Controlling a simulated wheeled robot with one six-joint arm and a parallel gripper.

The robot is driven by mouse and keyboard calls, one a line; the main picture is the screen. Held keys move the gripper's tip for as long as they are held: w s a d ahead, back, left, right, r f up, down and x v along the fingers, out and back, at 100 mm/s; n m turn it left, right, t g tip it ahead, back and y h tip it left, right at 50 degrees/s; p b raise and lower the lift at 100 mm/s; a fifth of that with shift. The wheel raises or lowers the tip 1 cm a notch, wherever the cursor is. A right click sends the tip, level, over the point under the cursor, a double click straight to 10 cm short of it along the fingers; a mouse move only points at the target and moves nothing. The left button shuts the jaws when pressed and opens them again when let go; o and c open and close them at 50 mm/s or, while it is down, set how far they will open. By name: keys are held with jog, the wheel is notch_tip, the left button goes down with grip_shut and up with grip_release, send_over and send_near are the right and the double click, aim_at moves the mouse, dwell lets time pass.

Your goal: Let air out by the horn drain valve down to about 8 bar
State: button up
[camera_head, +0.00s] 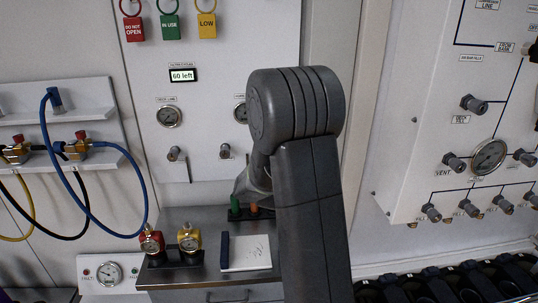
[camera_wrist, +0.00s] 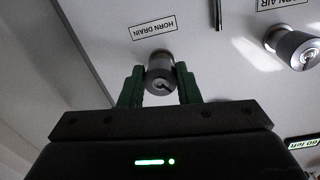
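In the wrist view, the horn drain valve (camera_wrist: 160,74) is a round grey knob with a dark mark on its face, beside a "HORN DRAIN" label (camera_wrist: 155,29). My gripper (camera_wrist: 160,84) has its green fingers on either side of this knob, close against it with no clear gap. In the head view my own arm hides the gripper and its contact with the panel. A left gauge (camera_head: 168,117) and a partly covered right gauge (camera_head: 239,112) sit on the white panel; their needles are too small to read. A display (camera_head: 183,75) reads "60 left".
A second knob (camera_wrist: 295,48), labelled "HORN AIR", is close by in the wrist view. Below the panel, a metal bench (camera_head: 205,270) holds red and yellow gauge fittings and a notepad (camera_head: 246,253). Blue, black and yellow hoses hang at left. A valve panel (camera_head: 430,130) stands at right.

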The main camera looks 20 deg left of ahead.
jog(key=shift+c, duration=1.2)
jog(key=shift+n+b, duration=1.1)
jog(key=shift+b, duration=0.35)
jog(key=o, duration=1)
jog(key=shift+s, duration=0.1)
jog(key=b+v, duration=0.3)
jog(key=v, duration=1)
jog(key=shift+s+d, duration=0.2)
jog(key=shift+s, duration=0.1)
